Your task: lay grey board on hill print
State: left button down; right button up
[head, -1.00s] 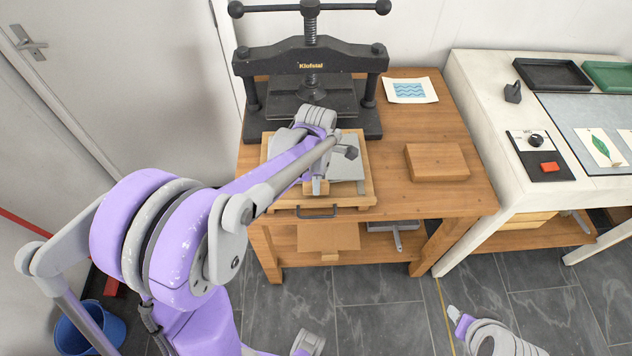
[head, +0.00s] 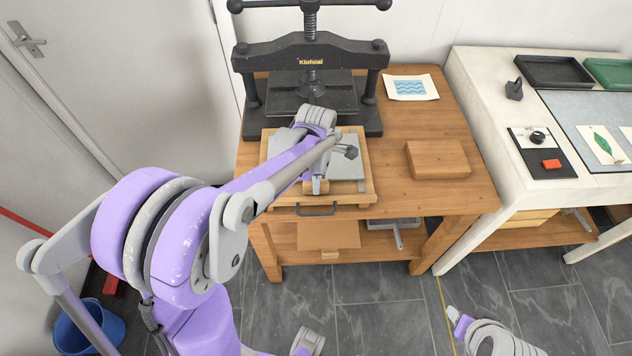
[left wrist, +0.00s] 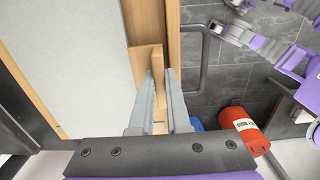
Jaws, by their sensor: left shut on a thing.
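The grey board (head: 347,172) lies flat over the wooden press bed (head: 352,201) in front of the black press. In the left wrist view the board (left wrist: 62,70) shows as a wide pale grey sheet edged by a wooden strip. My left gripper (head: 317,187) is at the board's front edge. Its fingers (left wrist: 160,97) are shut on an upright wooden tab (left wrist: 157,72) that seems to belong to the board's edging. My arm covers the board's middle. I see no hill print; whether it lies under the board cannot be told. My right gripper (head: 453,312) is low at the right, its jaws unclear.
The black press (head: 312,60) stands behind the bed. A wave print (head: 411,87) and a brown block (head: 437,160) lie on the wooden bench (head: 455,205). A metal handle (head: 316,210) sticks out in front. A pale counter stands at right.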

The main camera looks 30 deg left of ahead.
pick_arm(q)
jog(key=c, duration=0.8)
grip_release()
notch_tip(320, 180, up, 11)
jog(key=shift+f+p, duration=0.1)
jog(key=shift+p, duration=0.35)
jog(key=s+d+f+m+t, duration=0.1)
jog(key=s+d+m, duration=0.1)
jog(key=s+m, duration=0.3)
jog(key=s+d+f+m+t, duration=0.1)
jog(key=s+m, duration=0.4)
jog(key=m, duration=0.6)
jog(key=s+d+f+m+t, duration=0.2)
jog(key=s+m, duration=0.3)
jog(key=m, duration=0.3)
jog(key=shift+s+d+f+t+p, duration=0.1)
jog(key=shift+s+d+t+p, duration=0.1)
jog(key=shift+d+t, duration=0.2)
jog(key=shift+s+d+t+p, duration=0.15)
jog(key=shift+d+t, duration=0.15)
jog(key=shift+d, duration=0.2)
